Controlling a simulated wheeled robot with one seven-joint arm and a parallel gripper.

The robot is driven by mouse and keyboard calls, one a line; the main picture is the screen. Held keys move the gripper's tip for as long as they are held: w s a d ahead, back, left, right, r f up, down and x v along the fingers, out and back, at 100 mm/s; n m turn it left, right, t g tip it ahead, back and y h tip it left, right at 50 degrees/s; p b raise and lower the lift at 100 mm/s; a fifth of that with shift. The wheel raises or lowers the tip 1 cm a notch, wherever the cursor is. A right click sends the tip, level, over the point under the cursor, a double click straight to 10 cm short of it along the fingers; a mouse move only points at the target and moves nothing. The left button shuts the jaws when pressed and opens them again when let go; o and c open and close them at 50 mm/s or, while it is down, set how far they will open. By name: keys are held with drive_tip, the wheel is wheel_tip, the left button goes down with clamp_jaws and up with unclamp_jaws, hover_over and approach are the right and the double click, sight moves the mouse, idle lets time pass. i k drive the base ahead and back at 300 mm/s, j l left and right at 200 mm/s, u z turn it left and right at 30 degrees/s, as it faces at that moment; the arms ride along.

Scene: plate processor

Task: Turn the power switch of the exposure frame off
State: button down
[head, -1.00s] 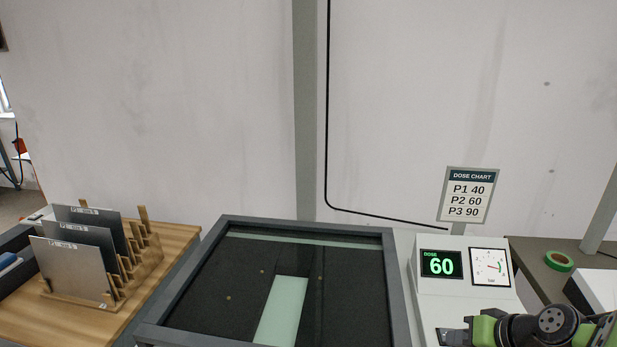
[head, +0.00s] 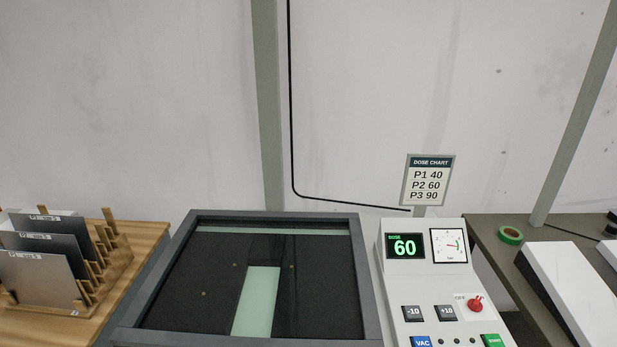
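The exposure frame (head: 372,300) stands in the middle of the head view, with a dark bed and a pale green strip. Its control panel (head: 392,270) is to the right. A red rotary switch (head: 475,303) sits on the panel's right side, beside a small label too blurred to read fully. The dose display (head: 405,247) reads 60 in green. A dial gauge (head: 448,245) is next to it. Below are the -10 button (head: 413,313), the +10 button (head: 446,312), a blue VAC button (head: 422,342) and a green button (head: 492,340). My gripper is out of view.
A wooden rack (head: 120,262) with several grey plates stands on the left table. A dose chart sign (head: 429,180) rises behind the panel. On the right table lie a green tape roll (head: 510,235) and a long white-topped box (head: 580,285).

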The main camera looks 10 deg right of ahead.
sight(474, 305)
drive_tip(key=z, duration=0.35)
drive_tip(key=k+l+z, duration=0.1)
drive_tip(key=z, duration=0.25)
drive_tip(key=l+z, duration=0.15)
drive_tip(key=z, duration=0.15)
drive_tip(key=i+l+z, duration=0.1)
drive_tip(key=i+l, duration=0.3)
